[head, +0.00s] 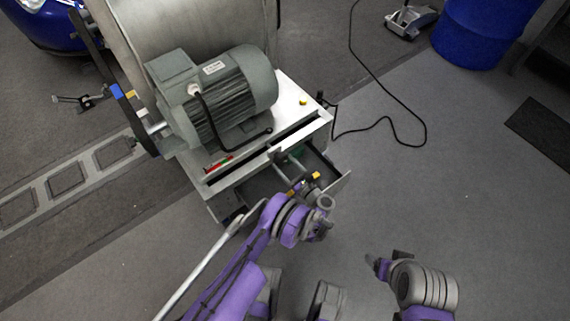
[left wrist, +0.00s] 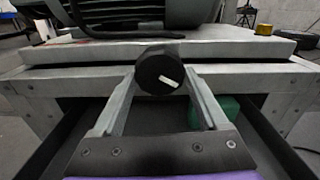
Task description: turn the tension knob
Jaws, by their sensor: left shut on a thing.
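The tension knob (left wrist: 150,70) is a round black knob with a white pointer line, on the front of the metal bench in the left wrist view. The line runs from near its centre toward the right and slightly down. My left gripper (left wrist: 158,82) has one finger on each side of the knob and is shut on it. In the head view, my left gripper (head: 284,158) reaches the bench front above an open drawer, and the knob is not clearly visible there. My right gripper (head: 378,264) is low over the floor, away from the bench; its jaws are too unclear to read.
The open drawer (head: 340,180) juts out below the knob, with a green object (left wrist: 228,108) inside. A grey motor (head: 235,95) and a yellow button (head: 304,101) are on the bench top. A black cable (head: 424,130) lies on the floor. The floor at right is mostly clear.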

